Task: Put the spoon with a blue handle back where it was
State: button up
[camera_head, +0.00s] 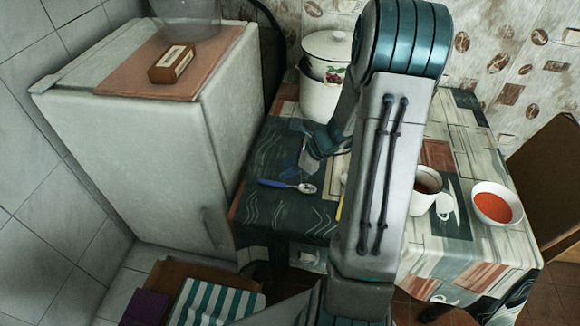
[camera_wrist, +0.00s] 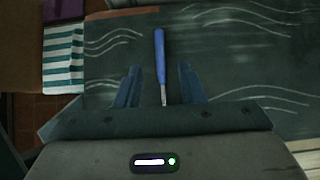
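The spoon with a blue handle (camera_head: 287,185) lies on the dark, wavy-patterned part of the tablecloth, near the table's left edge. Its handle points left and its metal bowl points right in the head view. In the wrist view the blue handle (camera_wrist: 160,54) runs up between the fingers, and the bowl is hidden below my gripper. My gripper (camera_wrist: 159,72) is open, with one finger on each side of the spoon's line and a gap to both. In the head view my gripper (camera_head: 298,162) hangs just behind the spoon. Its height above the cloth is hard to tell.
White enamel pots (camera_head: 322,98) stand at the back of the table (camera_head: 300,222). A mug (camera_head: 424,187) and a bowl of red soup (camera_head: 496,204) stand at the right. A white fridge (camera_head: 140,140) borders the left. My arm hides the table's middle.

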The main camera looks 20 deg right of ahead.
jog(key=shift+r, duration=0.25)
jog(key=p+v, duration=0.1)
jog(key=v, duration=1)
jog(key=s+a+r+n+h, duration=0.3)
jog(key=s+a+n, duration=0.4)
jog(key=n, duration=0.5)
jog(key=s+a+r+n+g+h, duration=0.1)
jog(key=s+a+r+n+h, duration=0.2)
jog(key=n, duration=0.9)
jog(key=s+a+r, duration=0.3)
jog(key=s+a, duration=0.1)
jog(key=s, duration=0.1)
jog(key=shift+a+n+g+h, duration=0.15)
jog(key=shift+n+g+h, duration=0.15)
jog(key=shift+n, duration=0.1)
jog(key=shift+r, duration=0.1)
